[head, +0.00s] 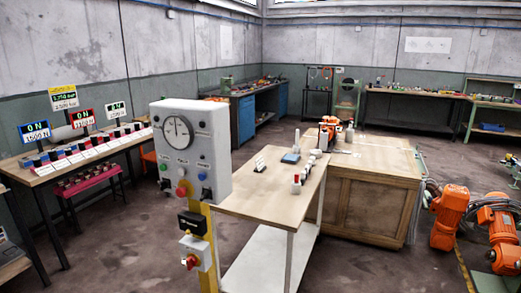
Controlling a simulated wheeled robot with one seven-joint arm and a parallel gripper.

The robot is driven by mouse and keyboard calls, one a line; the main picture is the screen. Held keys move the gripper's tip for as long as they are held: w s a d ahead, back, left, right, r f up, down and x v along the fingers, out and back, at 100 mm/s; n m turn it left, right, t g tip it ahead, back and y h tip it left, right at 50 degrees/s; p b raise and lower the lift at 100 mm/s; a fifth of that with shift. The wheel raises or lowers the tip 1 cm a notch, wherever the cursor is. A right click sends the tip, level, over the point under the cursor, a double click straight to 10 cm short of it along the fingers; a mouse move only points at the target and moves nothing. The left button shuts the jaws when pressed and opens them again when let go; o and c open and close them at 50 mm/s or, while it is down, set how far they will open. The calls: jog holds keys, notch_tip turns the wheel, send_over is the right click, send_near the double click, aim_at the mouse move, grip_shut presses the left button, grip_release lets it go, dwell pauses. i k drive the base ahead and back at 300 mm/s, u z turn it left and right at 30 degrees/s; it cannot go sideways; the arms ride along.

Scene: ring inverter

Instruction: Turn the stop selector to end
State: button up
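A grey control box (218,150) stands on a yellow post in the middle-left of the head view. Lower on the post are a black handle-like unit (193,222) and a small light box with a red rotary knob on yellow (192,261). The labels are too small to read, so I cannot tell which is the stop selector or its exact setting. My gripper is not in view.
A wooden-topped table (260,202) with small items stands right behind the post. A wooden cabinet (370,205) adjoins it. Orange machines (450,218) stand at the right. A bench with number signs (90,153) is at the left.

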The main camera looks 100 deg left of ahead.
aim_at(206, 194)
jog(key=u, duration=3.85)
